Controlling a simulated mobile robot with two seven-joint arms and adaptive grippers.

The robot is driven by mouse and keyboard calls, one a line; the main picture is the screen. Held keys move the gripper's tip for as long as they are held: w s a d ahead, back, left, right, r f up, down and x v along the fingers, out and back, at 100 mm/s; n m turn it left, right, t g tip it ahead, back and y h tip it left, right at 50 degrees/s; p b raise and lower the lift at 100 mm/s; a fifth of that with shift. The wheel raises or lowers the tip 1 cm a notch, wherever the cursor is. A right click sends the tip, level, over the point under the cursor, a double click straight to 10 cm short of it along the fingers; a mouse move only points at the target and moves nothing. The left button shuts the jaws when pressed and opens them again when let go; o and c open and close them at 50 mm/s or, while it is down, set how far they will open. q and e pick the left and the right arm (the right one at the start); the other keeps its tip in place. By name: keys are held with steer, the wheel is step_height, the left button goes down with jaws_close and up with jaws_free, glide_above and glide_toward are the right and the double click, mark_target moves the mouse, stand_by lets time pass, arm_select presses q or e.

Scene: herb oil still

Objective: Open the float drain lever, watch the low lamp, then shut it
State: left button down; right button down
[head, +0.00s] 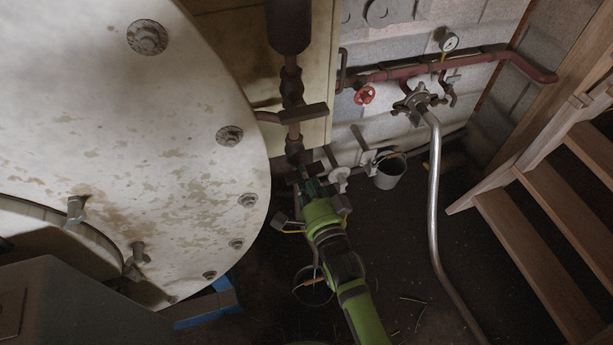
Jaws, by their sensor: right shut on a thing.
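My right gripper (308,186) reaches up from the bottom on its green arm. Its jaws are shut at the lower end of the dark vertical pipe (293,135) beside the big vessel. What they hold looks like the float drain lever, but the gripper hides nearly all of it, so I cannot tell its angle. I cannot make out a low lamp in this view. My left gripper is not in view.
The large stained vessel end (150,130) fills the left. A red pipe (430,68) with a red handwheel (364,95) and a gauge (449,41) runs along the wall. A grey bucket (389,172) hangs below. A bent metal pipe (435,190) and wooden stairs (530,235) stand right.

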steer(key=shift+d+r+n+p, duration=0.15)
steer(key=shift+n+p, duration=0.5)
steer(key=shift+n, duration=2.85)
steer(key=shift+d+r+n+p, duration=0.15)
steer(key=shift+n+p, duration=0.5)
steer(key=shift+n, duration=2.85)
steer(key=shift+a, duration=0.1)
steer(key=c, duration=1.1)
jaws_free()
steer(key=v, duration=1.2)
